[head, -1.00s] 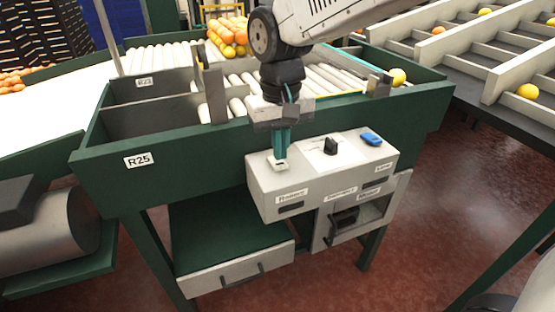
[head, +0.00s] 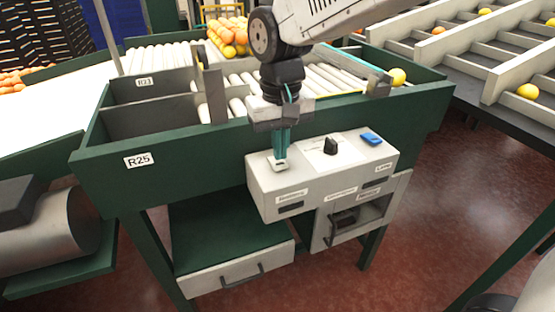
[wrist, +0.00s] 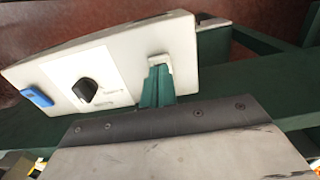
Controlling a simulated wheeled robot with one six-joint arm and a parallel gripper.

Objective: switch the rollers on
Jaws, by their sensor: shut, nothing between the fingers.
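The pale control box (head: 318,182) is fixed to the front of the green roller table. A label that seems to read "Rollers" (head: 291,196) is on its front left. My gripper (head: 280,163) is shut and points down onto the box's top left, above that label. A small pale switch piece (head: 278,168) shows at its fingertips and seems to be touched; its position is mostly hidden. In the wrist view, the shut teal fingers (wrist: 158,75) reach this pale piece (wrist: 160,59). A black knob (head: 331,146) and a blue switch (head: 371,138) sit to the right.
The green table (head: 200,155) with white rollers (head: 325,77) lies behind the box. Oranges (head: 232,38) sit at the back, and one fruit (head: 397,77) rests at the right edge. An open compartment (head: 350,225) and a drawer (head: 236,273) are below.

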